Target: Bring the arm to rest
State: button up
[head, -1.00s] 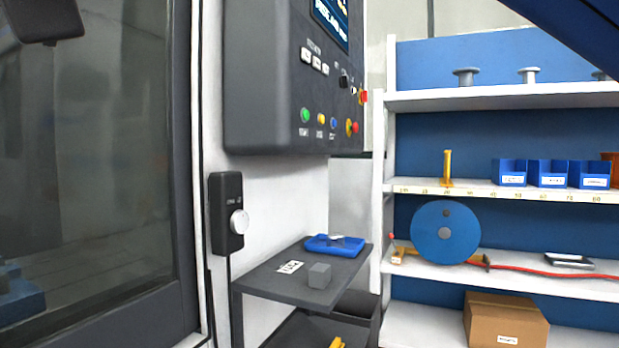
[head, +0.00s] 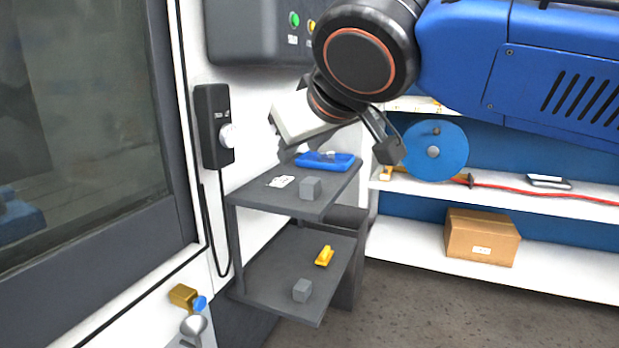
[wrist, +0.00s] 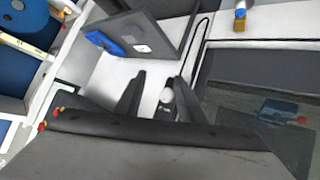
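My gripper shows in the wrist view (wrist: 158,88) with its two dark fingers apart and nothing held between them. In the head view my blue arm reaches in from the upper right, with the wrist bent down in front of the shelves. My gripper there is partly hidden by the wrist. A brass valve with a blue handle (head: 184,297) is low on the white panel at the lower left, well apart from my gripper. A grey metal part (head: 194,328) sits just below it.
A dark two-level side shelf (head: 272,203) holds a blue tray (head: 325,161), grey blocks and a yellow piece (head: 324,256). A black wall box (head: 213,125) with a round knob is left of my wrist. A cardboard box (head: 482,238) stands on the white shelving. Floor shows at lower right.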

jog(key=w+d+f+m+g+h, duration=0.1)
jog(key=d+f+m+h, duration=0.1)
jog(key=d+f, duration=0.8)
jog(key=s+d+f+m+g, duration=0.1)
jog(key=s+d+f, duration=0.3)
jog(key=d+f, duration=0.2)
jog(key=s+d+f+m+g+h, duration=0.1)
jog(key=s+d+f+m+g, duration=0.1)
jog(key=s+d+f, duration=0.2)
jog(key=s+d+f+m+g, duration=0.1)
jog(key=s+d+f, duration=0.4)
jog(key=d+f, duration=0.5)
notch_tip(320, 180, down, 5)
jog(key=shift+d+f+m+g+h, duration=0.15)
jog(key=shift+m+g+h, duration=0.15)
jog(key=shift+m, duration=0.3)
jog(key=shift+s, duration=0.1)
jog(key=shift+c, duration=0.6)
